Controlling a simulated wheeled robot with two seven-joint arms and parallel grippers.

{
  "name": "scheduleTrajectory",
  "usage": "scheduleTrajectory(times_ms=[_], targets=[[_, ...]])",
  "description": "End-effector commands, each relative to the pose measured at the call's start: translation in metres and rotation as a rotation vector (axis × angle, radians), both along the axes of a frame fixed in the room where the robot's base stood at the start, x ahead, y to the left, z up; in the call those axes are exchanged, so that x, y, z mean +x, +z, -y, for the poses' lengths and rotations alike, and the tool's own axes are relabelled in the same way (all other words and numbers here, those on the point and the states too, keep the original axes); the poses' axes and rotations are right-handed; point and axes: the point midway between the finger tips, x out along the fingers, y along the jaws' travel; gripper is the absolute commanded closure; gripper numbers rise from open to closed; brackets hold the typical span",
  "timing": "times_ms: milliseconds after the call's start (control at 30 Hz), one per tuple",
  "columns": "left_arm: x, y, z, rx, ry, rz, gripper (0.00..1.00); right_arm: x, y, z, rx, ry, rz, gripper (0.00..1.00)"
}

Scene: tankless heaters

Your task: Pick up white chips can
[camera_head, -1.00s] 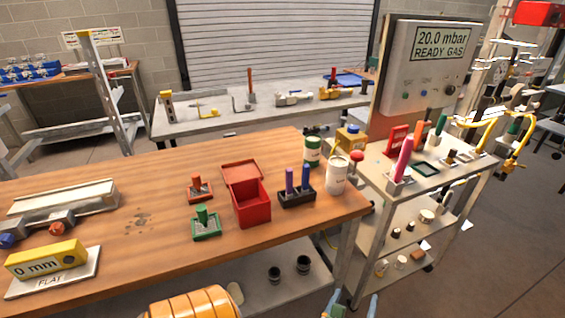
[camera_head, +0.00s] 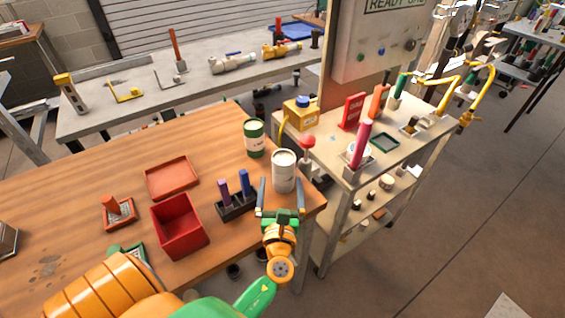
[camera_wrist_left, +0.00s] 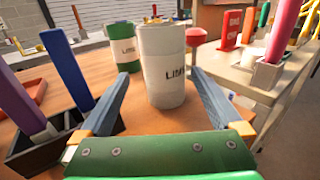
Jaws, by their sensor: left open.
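The white can (camera_head: 284,171) stands upright on the wooden table near its right corner. It also shows in the left wrist view (camera_wrist_left: 163,68), with dark lettering on its side. My left gripper (camera_head: 281,186) is open, with its two blue-grey fingers pointing at the can. In the wrist view the fingertips (camera_wrist_left: 162,78) lie left and right of the can's lower part, apart from it. A green and white can (camera_head: 254,138) stands just behind and to the left of the white can. My right gripper is not in view.
A black holder (camera_head: 236,208) with purple and blue sticks stands close left of the gripper. A red box (camera_head: 180,226) and its lid (camera_head: 172,178) lie farther left. A grey cart (camera_head: 353,182) with a red knob (camera_head: 307,142) stands right of the table.

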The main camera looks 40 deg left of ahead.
Motion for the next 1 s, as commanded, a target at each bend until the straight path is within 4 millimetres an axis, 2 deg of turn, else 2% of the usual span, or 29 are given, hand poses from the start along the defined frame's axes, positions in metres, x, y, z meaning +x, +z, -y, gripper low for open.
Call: scheduleTrajectory(times_ms=[100, 233, 333, 500, 533, 800, 900, 1000], targets=[[0.021, 0.006, -0.009, -0.001, 0.001, 0.003, 0.0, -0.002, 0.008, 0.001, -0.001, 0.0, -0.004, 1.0], [0.042, 0.004, -0.021, 0.0, 0.0, 0.002, 0.0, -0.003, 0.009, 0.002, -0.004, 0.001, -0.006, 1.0], [0.049, 0.003, -0.026, -0.001, 0.001, 0.0, 0.0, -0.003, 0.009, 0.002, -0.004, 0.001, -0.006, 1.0], [0.049, 0.002, -0.026, -0.003, 0.0, -0.001, 0.0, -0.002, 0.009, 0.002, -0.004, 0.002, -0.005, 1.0], [0.049, 0.002, -0.026, -0.003, 0.0, -0.001, 0.03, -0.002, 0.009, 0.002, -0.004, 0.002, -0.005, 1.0], [0.049, 0.002, -0.026, -0.003, 0.0, -0.001, 0.76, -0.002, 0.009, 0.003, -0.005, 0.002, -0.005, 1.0], [0.049, 0.002, -0.026, -0.003, 0.0, -0.001, 1.0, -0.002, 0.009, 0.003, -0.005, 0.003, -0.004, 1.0], [0.049, 0.003, -0.026, -0.002, 0.0, 0.001, 1.0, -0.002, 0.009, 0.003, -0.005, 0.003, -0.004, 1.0]])
